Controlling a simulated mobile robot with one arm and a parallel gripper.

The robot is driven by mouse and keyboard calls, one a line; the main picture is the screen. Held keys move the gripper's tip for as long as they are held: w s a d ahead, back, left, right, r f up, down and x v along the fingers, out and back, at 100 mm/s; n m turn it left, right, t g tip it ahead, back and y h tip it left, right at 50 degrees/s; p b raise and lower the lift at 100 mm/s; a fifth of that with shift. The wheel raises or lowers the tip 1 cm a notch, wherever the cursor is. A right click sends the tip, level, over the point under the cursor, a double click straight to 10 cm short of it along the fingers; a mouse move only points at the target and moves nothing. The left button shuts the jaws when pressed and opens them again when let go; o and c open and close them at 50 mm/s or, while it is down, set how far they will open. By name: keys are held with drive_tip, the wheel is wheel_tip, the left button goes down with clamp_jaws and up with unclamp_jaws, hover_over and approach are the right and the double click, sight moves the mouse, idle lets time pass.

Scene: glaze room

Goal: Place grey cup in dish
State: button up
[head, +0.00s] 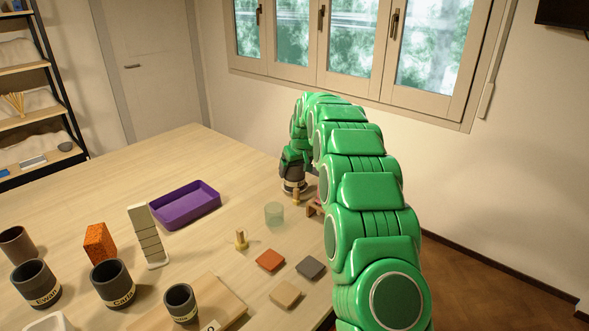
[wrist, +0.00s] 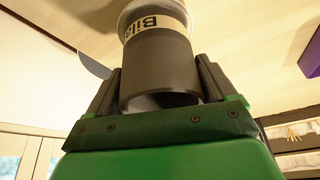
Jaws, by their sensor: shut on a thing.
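My gripper (wrist: 157,85) is shut on a dark grey cup (wrist: 158,65) with a pale name band, of which "Bila" can be read. The cup sits between both fingers in the wrist view. In the head view my gripper (head: 293,172) is at the far right part of the table, with the cup (head: 292,187) low at its end; I cannot tell whether it touches the table. A purple, shallow, rectangular dish (head: 202,208) lies to the left of it, apart and with no contents visible. Its purple edge also shows in the wrist view (wrist: 312,55).
Several dark named cups (head: 112,284) stand front left. An orange block (head: 99,243) and a tilted pale tile strip (head: 147,238) stand near the dish. A greenish glass (head: 274,213), a small brass item (head: 240,239) and flat tiles (head: 270,260) lie nearer. The back left table is clear.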

drive_tip(key=o, duration=1)
drive_tip(key=shift+f, duration=0.1)
drive_tip(key=shift+o, duration=0.2)
drive_tip(key=v, duration=1.2)
drive_tip(key=s+r+g, duration=0.1)
drive_tip(key=s+r, duration=0.2)
drive_tip(key=s, duration=0.9)
drive_tip(key=s+d+f+m+g, duration=0.1)
drive_tip(key=s+d, duration=0.1)
drive_tip(key=s, duration=1.5)
drive_tip(key=s+d+f+m+g+h, duration=0.1)
drive_tip(key=s+d+f+m+g, duration=0.1)
drive_tip(key=s, duration=1.5)
drive_tip(key=s+d+f+m+g, duration=0.1)
drive_tip(key=s+d+f, duration=0.1)
drive_tip(key=s, duration=1.5)
drive_tip(key=shift+s+d+f+m+g+h, duration=0.2)
drive_tip(key=shift+d+f+m+g+h, duration=0.1)
drive_tip(key=shift+g+h, duration=0.1)
